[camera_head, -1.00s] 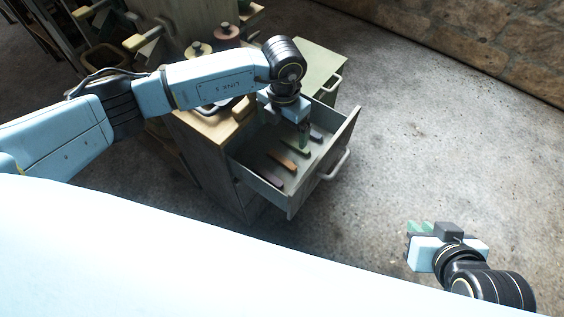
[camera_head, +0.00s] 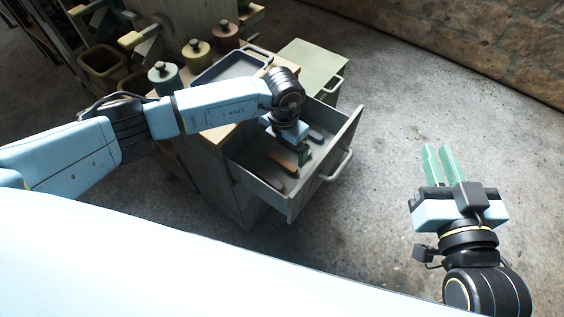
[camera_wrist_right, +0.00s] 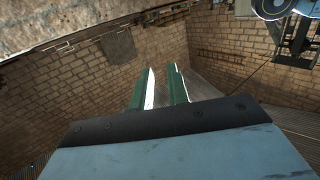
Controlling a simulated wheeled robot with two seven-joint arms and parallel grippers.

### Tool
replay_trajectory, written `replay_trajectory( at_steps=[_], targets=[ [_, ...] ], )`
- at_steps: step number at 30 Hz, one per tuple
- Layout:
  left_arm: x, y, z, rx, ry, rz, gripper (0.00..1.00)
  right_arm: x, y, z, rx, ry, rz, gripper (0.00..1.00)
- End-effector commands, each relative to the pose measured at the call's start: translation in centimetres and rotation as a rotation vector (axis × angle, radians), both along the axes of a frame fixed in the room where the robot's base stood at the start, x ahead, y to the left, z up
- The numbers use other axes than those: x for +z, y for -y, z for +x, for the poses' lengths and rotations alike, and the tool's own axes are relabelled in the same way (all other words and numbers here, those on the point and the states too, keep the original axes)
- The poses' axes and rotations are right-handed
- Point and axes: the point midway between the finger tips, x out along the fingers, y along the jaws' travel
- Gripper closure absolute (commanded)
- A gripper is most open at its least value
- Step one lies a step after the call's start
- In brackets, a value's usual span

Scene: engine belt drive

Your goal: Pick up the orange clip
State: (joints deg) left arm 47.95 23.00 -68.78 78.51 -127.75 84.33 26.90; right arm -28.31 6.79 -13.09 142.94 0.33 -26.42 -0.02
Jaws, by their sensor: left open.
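The orange clip (camera_head: 283,158) lies in the open drawer (camera_head: 262,193) of the cabinet, partly hidden by my left gripper. My left gripper (camera_head: 304,156) points down into the drawer, its green fingertips close to the clip's right end. It is open, and I cannot tell whether it touches the clip. My right gripper (camera_head: 440,150) is open and empty over the floor at the right. Its two green fingers stand apart in the right wrist view (camera_wrist_right: 160,88).
A dark reddish clip (camera_head: 273,172) and a purple clip (camera_head: 316,136) also lie in the drawer. Several lidded pots and a blue-grey tray (camera_head: 208,80) stand on the cabinet top. A green cabinet (camera_head: 312,62) stands behind. Floor to the right is free.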

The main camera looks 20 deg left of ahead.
Motion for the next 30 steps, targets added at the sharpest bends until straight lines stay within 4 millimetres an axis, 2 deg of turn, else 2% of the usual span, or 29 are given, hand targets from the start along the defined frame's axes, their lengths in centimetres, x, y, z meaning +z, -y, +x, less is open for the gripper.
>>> replay_trajectory(
  at_steps=[5, 17, 22, 30],
  targets=[
    [-0.8, 0.0, 0.0, 0.0, -0.001, 0.0, 0.0, 1.4, -0.3, 0.0, 0.007, 0.089, 0.027, 0.83],
    [-3.4, -0.2, -0.2, 0.001, -0.001, 0.0, 0.0, 7.5, -1.0, -1.5, 0.031, 0.47, 0.149, 0.83],
    [-4.9, -0.2, -0.2, 0.001, 0.0, 0.0, 0.0, 8.4, -0.8, -2.1, 0.03, 0.576, 0.178, 0.83],
    [-5.2, -0.2, -0.1, 0.0, 0.0, 0.0, 0.0, 8.9, -0.7, -2.4, 0.03, 0.612, 0.189, 0.83]
  ],
)
